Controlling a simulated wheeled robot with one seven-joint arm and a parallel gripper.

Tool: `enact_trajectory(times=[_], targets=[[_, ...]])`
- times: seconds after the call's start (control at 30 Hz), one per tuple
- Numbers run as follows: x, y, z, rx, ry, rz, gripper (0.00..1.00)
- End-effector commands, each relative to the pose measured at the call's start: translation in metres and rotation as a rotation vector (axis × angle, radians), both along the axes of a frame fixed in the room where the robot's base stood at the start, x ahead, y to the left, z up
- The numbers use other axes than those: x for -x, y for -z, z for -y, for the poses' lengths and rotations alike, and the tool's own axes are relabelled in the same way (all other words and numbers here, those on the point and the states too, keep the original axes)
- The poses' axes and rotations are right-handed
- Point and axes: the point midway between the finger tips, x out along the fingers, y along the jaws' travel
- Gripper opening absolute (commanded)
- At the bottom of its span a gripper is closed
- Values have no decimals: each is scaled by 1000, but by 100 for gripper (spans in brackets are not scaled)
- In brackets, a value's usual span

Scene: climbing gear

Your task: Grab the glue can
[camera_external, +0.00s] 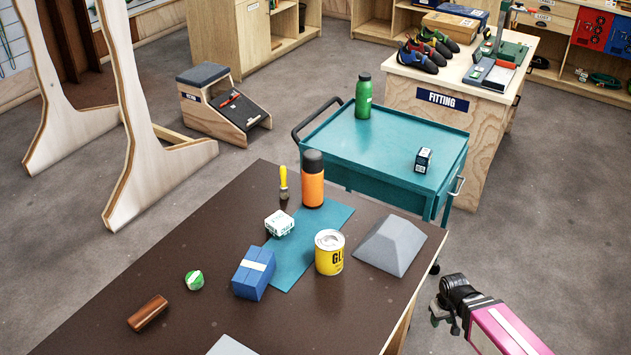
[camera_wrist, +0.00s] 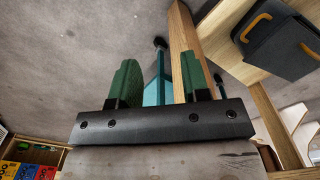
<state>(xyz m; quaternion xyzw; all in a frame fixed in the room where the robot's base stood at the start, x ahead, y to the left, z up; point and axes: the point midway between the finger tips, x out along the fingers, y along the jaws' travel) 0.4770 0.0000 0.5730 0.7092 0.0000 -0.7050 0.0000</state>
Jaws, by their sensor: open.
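The glue can (camera_external: 329,254) is a yellow can with a pale lid and dark lettering. It stands upright on the dark brown table, at the edge of a teal mat (camera_external: 296,262). My gripper (camera_external: 441,314) is at the lower right in the external view, off the table's right edge and apart from the can. In the wrist view its two green fingers (camera_wrist: 158,80) stand wide apart with nothing between them. The can does not show in the wrist view.
A grey wedge block (camera_external: 390,246) sits on the table between the can and my gripper. A teal cart (camera_external: 385,150) stands behind the table.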

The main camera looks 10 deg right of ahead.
Motion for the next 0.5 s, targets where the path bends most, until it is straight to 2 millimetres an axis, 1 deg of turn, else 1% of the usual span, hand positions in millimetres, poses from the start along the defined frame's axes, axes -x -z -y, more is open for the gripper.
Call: enact_trajectory(times=[0.03,0.07,0.1,0.17,0.2,0.37,0.5], targets=[[0,0,0,0,0,0,56],[0,0,0,0,0,0,65],[0,0,0,0,0,0,78],[0,0,0,0,0,0,98],[0,0,0,0,0,0,100],[0,0,0,0,1,0,100],[-4,-1,7,-17,36,5,100]])
